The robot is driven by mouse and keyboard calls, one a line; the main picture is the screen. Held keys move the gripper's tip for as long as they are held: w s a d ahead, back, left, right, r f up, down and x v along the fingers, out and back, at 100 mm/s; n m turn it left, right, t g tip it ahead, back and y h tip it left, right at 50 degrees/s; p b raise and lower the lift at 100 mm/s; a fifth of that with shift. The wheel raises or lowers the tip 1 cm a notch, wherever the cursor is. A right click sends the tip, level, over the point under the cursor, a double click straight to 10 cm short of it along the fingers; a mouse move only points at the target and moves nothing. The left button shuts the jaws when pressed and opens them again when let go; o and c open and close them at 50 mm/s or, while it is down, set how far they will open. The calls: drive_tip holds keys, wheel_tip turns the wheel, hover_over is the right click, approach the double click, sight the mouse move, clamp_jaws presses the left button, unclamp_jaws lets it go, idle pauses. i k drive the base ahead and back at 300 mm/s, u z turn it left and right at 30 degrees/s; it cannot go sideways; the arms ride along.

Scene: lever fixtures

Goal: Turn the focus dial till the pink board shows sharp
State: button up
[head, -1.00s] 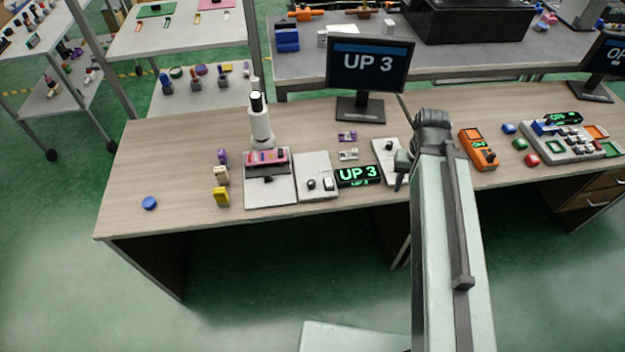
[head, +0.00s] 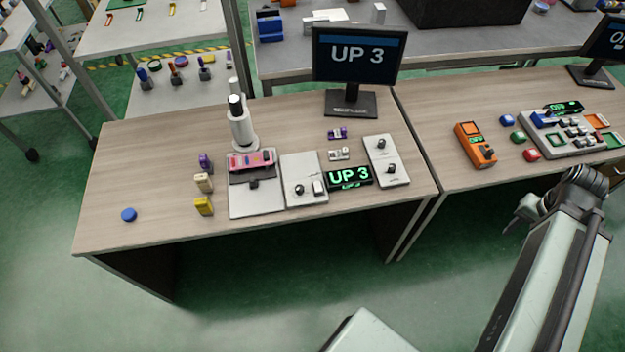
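The pink board (head: 251,161) lies under a white microscope-like scope (head: 240,124) on a grey base plate (head: 258,203). A dark knob (head: 254,184) sits on that plate below the board. A grey panel (head: 302,168) beside it holds a dark knob (head: 299,189) and a light switch. Another grey panel (head: 386,153) carries an upper knob (head: 381,143) and a lower knob (head: 391,169). I cannot tell which is the focus dial. The monitor (head: 359,54) reads "UP 3". My gripper (head: 517,218) is off the table's front edge at the right, away from every knob; its fingers are too unclear to judge.
Yellow, cream and purple blocks (head: 204,184) stand left of the scope, with a blue disc (head: 129,215) farther left.

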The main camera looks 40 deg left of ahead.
sight(299, 189)
drive_tip(key=u, duration=0.05)
drive_tip(key=k, duration=0.3)
drive_tip(key=u, duration=1.65)
